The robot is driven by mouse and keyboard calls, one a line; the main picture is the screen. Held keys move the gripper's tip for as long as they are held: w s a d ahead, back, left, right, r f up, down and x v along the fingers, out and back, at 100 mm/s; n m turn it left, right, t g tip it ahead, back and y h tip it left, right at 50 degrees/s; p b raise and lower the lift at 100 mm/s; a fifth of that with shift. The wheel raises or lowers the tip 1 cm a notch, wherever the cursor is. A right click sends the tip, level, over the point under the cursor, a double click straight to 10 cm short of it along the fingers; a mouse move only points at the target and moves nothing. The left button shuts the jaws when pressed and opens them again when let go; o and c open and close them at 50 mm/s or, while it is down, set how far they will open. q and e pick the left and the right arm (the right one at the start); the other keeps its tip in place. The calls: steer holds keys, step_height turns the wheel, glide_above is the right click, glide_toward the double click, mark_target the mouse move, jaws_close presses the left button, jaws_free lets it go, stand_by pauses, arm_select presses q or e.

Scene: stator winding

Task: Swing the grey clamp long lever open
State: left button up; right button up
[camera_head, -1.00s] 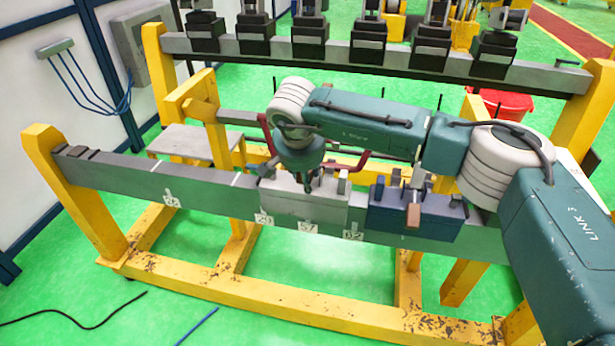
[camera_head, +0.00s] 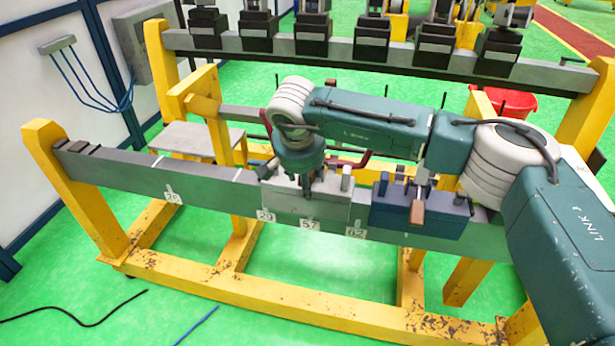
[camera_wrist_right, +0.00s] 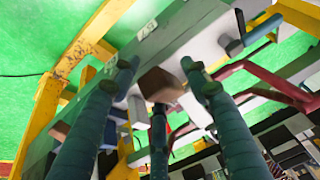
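The grey clamp (camera_head: 285,206) is a light grey block on the front rail, with small upright posts on top. My right gripper (camera_head: 308,190) points down over it from my right arm and hides much of its top. In the right wrist view my green fingers (camera_wrist_right: 160,82) are spread apart. A brown block (camera_wrist_right: 161,84), apparently the long lever's handle, lies between their tips; I cannot tell whether they touch it. The lever's angle is hard to make out in the head view. My left gripper is not in view.
The blue clamp (camera_head: 420,220) with a brown handle (camera_head: 417,212) sits just right on the rail (camera_head: 215,187). A rear rail (camera_head: 390,60) carries several dark clamps.

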steer(key=shift+w+a+r, duration=0.1)
steer(key=shift+r, duration=0.05)
steer(key=shift+r, duration=0.5)
steer(key=v, duration=1.1)
steer(key=shift+s+f, duration=0.15)
steer(key=shift+s, duration=0.15)
